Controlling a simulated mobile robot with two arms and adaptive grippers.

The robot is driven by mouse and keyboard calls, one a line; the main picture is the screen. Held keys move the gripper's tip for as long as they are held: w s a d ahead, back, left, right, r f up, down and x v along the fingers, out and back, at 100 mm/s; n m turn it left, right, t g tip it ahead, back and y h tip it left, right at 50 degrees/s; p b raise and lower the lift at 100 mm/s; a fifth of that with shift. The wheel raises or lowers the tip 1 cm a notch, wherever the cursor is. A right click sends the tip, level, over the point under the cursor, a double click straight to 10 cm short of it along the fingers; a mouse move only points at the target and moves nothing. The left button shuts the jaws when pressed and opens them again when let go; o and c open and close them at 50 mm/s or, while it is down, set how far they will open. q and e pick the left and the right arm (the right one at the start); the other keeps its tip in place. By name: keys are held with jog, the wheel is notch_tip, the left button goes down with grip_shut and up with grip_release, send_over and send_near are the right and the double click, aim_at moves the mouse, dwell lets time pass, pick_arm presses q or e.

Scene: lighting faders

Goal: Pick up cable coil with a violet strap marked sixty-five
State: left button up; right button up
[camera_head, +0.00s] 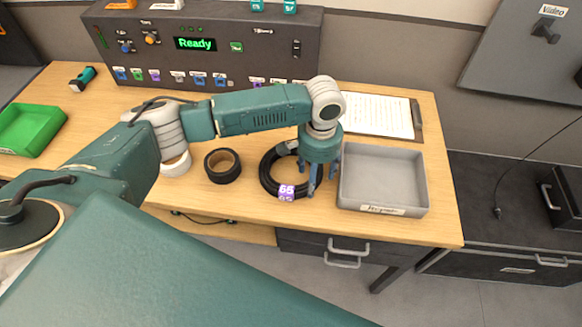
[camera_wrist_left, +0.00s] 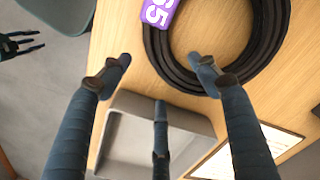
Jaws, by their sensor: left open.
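The black cable coil (camera_head: 267,175) lies flat on the wooden table, with a violet strap (camera_head: 287,191) on its near side marked 65. In the left wrist view the coil (camera_wrist_left: 272,40) fills the upper right, its violet strap (camera_wrist_left: 158,12) cut off at the top edge. My left gripper (camera_head: 318,186) points down over the coil's right side. In the left wrist view its fingers (camera_wrist_left: 160,68) are spread and empty, with one fingertip overlapping the coil's edge. Contact cannot be told. Part of my right gripper (camera_wrist_left: 18,44) seems to show at the wrist view's upper left; its state is unclear.
A grey tray (camera_head: 345,192) stands close right of the gripper. Black tape (camera_head: 222,176) and a white roll (camera_head: 176,166) lie left of the coil. A clipboard (camera_head: 417,120) lies behind the tray. A control box (camera_head: 200,52) stands at the back, a green bin (camera_head: 30,128) far left.

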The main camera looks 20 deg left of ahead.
pick_arm(q)
jog(key=shift+f, duration=1.45)
jog(key=c, duration=1.5)
jog(key=shift+r, duration=0.1)
grip_shut()
